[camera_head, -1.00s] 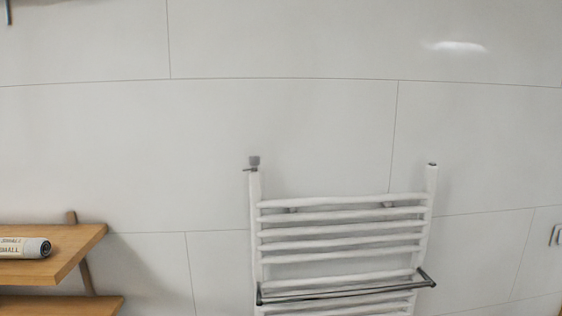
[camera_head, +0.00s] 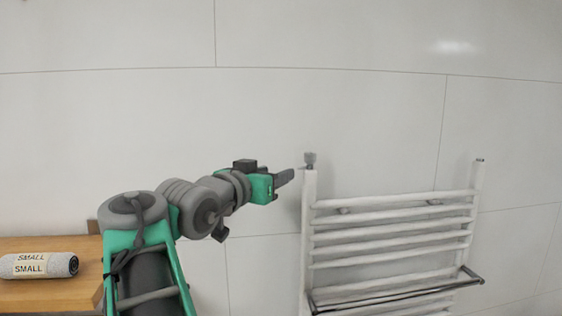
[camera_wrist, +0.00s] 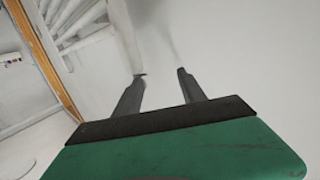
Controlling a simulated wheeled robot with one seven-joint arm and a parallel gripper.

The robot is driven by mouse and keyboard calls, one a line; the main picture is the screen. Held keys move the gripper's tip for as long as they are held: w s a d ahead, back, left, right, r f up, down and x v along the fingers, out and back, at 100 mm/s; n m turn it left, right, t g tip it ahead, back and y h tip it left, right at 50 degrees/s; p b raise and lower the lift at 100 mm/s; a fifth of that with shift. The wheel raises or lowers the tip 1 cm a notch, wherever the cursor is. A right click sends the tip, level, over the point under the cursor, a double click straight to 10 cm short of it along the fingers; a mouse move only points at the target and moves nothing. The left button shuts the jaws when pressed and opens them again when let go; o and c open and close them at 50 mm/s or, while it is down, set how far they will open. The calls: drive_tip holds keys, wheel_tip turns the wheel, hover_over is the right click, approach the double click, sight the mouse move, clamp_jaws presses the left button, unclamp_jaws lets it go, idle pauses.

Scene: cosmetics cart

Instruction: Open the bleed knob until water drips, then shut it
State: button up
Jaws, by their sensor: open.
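The bleed knob (camera_head: 310,159) is a small grey piece on top of the left upright of the white towel radiator (camera_head: 306,235) in the head view. My gripper (camera_head: 290,176) is just left of the knob and slightly lower, with a small gap showing in the picture. In the wrist view my gripper (camera_wrist: 161,74) has its two dark fingers apart with nothing held between them. The radiator's white bars (camera_wrist: 75,15) show at the upper left there. I cannot clearly make out the knob in the wrist view. No water drops are visible.
A wooden shelf (camera_head: 45,298) with a rolled grey towel (camera_head: 38,265) labelled SMALL is at the lower left. A dark metal rail (camera_head: 400,290) sticks out from the radiator's lower part. The tiled wall (camera_head: 330,110) above is bare.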

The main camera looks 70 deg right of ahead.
sight(307, 157)
drive_tip(key=s+r+g, duration=0.1)
drive_tip(key=s+m+g, duration=0.1)
drive_tip(key=s, duration=0.1)
drive_tip(key=s+d+r+m+g, duration=0.1)
drive_tip(key=shift+s+r, duration=0.2)
drive_tip(key=shift+r, duration=0.15)
drive_tip(key=p+x, duration=0.3)
drive_tip(key=x, duration=0.3)
drive_tip(key=shift+w+r, duration=0.1)
drive_tip(key=shift+w, duration=0.05)
drive_tip(key=shift+d, duration=0.6)
drive_tip(key=shift+c, duration=0.5)
clamp_jaws()
